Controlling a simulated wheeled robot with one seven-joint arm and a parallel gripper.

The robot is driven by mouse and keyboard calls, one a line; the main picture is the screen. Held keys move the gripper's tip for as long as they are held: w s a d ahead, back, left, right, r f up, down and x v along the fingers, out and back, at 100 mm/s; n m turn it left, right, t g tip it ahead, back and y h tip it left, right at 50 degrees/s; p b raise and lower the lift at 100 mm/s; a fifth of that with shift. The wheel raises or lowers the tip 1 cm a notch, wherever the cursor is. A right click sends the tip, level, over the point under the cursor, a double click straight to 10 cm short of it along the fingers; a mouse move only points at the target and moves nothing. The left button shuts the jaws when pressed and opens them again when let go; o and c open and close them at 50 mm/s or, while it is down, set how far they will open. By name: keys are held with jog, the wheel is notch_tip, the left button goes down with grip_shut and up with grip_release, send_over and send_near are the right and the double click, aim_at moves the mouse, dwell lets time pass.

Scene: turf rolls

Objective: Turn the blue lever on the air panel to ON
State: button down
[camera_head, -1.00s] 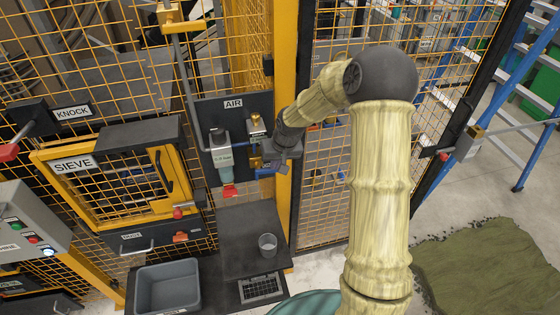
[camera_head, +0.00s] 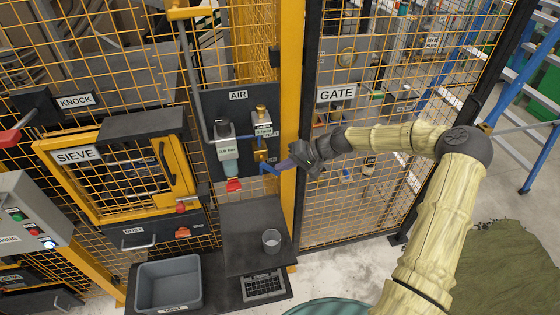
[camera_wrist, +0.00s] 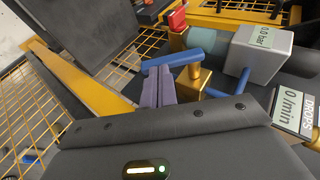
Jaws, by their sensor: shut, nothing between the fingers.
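The dark air panel (camera_head: 238,105) with its AIR label hangs on the yellow fence. The blue lever (camera_head: 268,168) sits at its lower right, on a brass valve (camera_wrist: 192,84). In the wrist view the blue lever (camera_wrist: 172,61) lies roughly crosswise just ahead of my fingertips; I cannot tell whether they touch it. My gripper (camera_head: 290,162) is shut and empty, right of the lever; its two purple-grey fingers (camera_wrist: 160,88) are together in the wrist view. The gauge (camera_wrist: 262,50) reads 0.0 bar. The ON marking is not legible.
A red-tipped cup-like fitting (camera_head: 232,184) hangs below the gauge. A dark shelf (camera_head: 250,215) with a clear cup (camera_head: 270,241) stands below the panel. The mesh gate (camera_head: 337,94) and yellow post (camera_head: 290,60) are close to my gripper. A grey bin (camera_head: 168,284) stands lower left.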

jog(key=f+y+b, duration=0.1)
jog(key=b, duration=0.1)
jog(key=f+y+b, duration=0.1)
jog(key=y+b, duration=0.1)
jog(key=f+m+y+b, duration=0.1)
jog(key=b, duration=0.1)
jog(key=shift+a+f, duration=0.2)
jog(key=shift+a, duration=0.15)
jog(key=shift+s+a+r+y, duration=0.1)
jog(key=shift+a+r+y, duration=0.05)
jog(key=shift+r+y, duration=0.25)
jog(key=b, duration=0.3)
send_near(279, 174)
jog(key=d, duration=0.1)
jog(key=d+r, duration=0.1)
jog(key=d, duration=0.1)
jog(key=d+r, duration=0.1)
jog(key=shift+w+d, duration=0.25)
jog(key=shift+a, duration=0.1)
